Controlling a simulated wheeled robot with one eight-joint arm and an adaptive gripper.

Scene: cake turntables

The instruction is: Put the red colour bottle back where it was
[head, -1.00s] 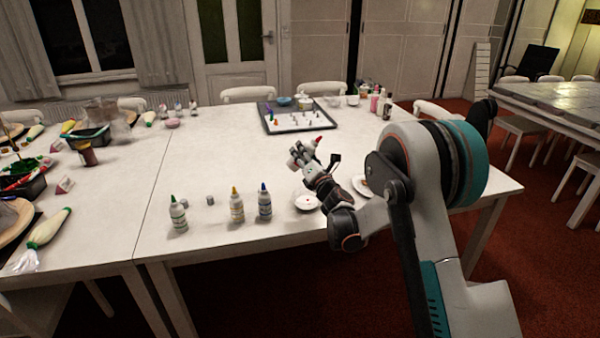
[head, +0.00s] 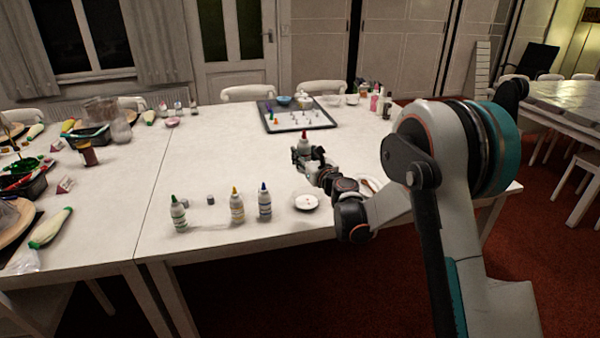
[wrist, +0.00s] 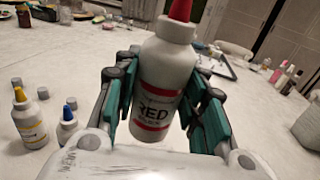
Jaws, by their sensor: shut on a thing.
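The red colour bottle, white with a red cap and a label reading RED, is upright between the fingers of my gripper (wrist: 165,105). The bottle (wrist: 162,75) fills the middle of the wrist view. In the head view my gripper (head: 308,158) is shut on the bottle (head: 303,143) over the middle of the white table (head: 240,168). I cannot tell whether its base touches the table. A green-capped bottle (head: 178,213), a yellow-capped bottle (head: 237,206) and a blue-capped bottle (head: 264,202) stand near the front edge, left of my gripper.
A small white dish (head: 306,202) is right of the blue-capped bottle. A dark tray (head: 272,126) with small figures is behind my gripper.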

